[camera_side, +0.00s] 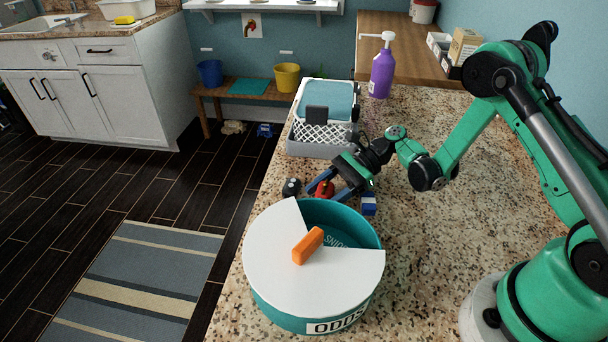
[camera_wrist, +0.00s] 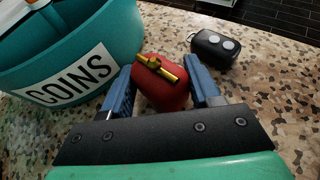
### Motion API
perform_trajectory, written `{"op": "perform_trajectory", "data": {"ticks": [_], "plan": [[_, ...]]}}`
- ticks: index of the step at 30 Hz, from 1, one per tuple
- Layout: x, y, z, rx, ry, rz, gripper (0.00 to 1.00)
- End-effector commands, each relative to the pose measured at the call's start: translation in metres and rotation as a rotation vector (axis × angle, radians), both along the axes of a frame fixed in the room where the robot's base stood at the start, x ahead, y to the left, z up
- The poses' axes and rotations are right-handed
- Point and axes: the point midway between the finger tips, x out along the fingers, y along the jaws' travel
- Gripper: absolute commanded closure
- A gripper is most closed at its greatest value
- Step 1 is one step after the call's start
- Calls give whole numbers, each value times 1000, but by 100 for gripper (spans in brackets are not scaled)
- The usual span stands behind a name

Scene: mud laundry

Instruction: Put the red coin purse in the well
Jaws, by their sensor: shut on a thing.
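The red coin purse (camera_wrist: 161,88) with a gold clasp is between the blue fingers of my gripper (camera_wrist: 158,88) in the wrist view. My gripper is shut on it, close over the counter. In the side view the purse (camera_side: 324,189) shows small and partly hidden between the fingers, just behind the well. The well is a round teal tub (camera_side: 265,308) with a white lid (camera_side: 275,260) and an orange handle (camera_side: 308,245). The lid leaves an open wedge at the back right, with lettering inside. In the wrist view the tub (camera_wrist: 105,30) bears a COINS label, left of the purse.
A dark key fob (camera_wrist: 215,46) lies right of the purse in the wrist view. A small blue and white item (camera_side: 369,203) lies right of my gripper. A white basket (camera_side: 322,130) and a purple pump bottle (camera_side: 382,72) stand farther back.

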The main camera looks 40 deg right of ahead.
Motion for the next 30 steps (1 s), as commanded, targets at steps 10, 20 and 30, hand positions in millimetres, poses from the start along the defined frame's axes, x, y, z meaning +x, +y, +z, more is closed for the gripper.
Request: {"op": "perform_trajectory", "data": {"ticks": [10,20,30], "plan": [[0,0,-1,0,0,0,13],[-2,-23,7,0,0,-4,13],[-2,-49,29,-53,-44,9,13]]}}
